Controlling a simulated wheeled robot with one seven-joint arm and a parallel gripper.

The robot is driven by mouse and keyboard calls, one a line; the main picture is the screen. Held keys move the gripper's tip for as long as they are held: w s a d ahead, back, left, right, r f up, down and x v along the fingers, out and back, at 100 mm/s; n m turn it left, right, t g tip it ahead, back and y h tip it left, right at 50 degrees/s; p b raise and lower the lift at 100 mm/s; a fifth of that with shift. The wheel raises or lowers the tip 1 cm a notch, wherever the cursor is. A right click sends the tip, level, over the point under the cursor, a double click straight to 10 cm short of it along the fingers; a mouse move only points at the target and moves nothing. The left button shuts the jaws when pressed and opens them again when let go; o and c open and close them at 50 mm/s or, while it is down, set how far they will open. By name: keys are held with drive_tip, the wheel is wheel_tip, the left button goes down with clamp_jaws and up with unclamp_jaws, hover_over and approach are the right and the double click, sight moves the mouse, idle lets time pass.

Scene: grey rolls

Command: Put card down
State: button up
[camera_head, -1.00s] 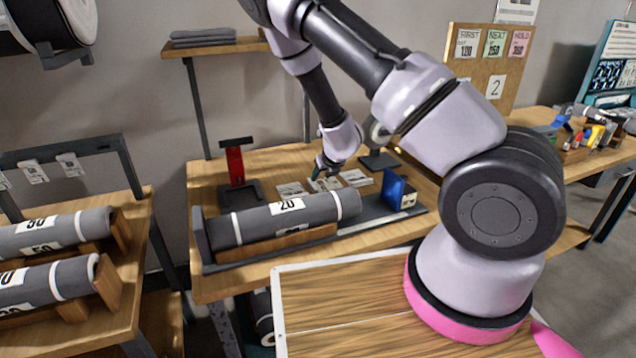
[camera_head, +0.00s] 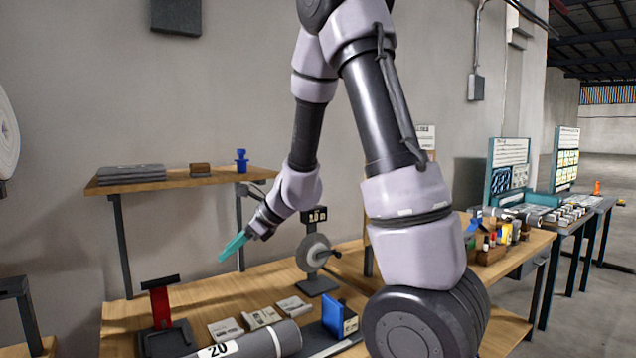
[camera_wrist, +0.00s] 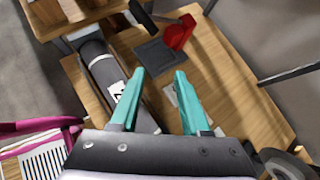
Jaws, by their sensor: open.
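Three pale printed cards lie flat in a row on the wooden table behind the roll: a left card (camera_head: 226,331), a middle card (camera_head: 260,318) and a right card (camera_head: 293,306). My gripper (camera_head: 232,247) has teal fingers and hangs in the air above the table, clear of the cards. In the wrist view my gripper (camera_wrist: 160,74) is open, with nothing between its fingers. Part of a card (camera_wrist: 171,96) shows beyond the right finger, which hides some of the cards. The small print is unreadable.
A grey roll labelled 20 (camera_head: 256,341) lies along the table front. A red stand (camera_head: 161,308) is left of the cards, a blue block (camera_head: 333,314) right, and a wheel gauge (camera_head: 314,255) behind. A shelf (camera_head: 180,181) stands at the back.

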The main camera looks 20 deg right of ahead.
drive_tip(key=s+d+r+n+t+h, duration=0.1)
drive_tip(key=s+d+r+n+h, duration=0.2)
drive_tip(key=s+d+r+n, duration=0.4)
drive_tip(key=s+d+r+n+t+h, duration=0.1)
drive_tip(key=s+d+r+n+h, duration=0.2)
drive_tip(key=s+d+r+n, duration=0.4)
drive_tip(key=s+r+n, duration=0.4)
drive_tip(key=s, duration=0.2)
drive_tip(key=shift+s+r+n, duration=0.25)
drive_tip(key=shift+s+n, duration=0.05)
drive_tip(key=shift+n, duration=0.1)
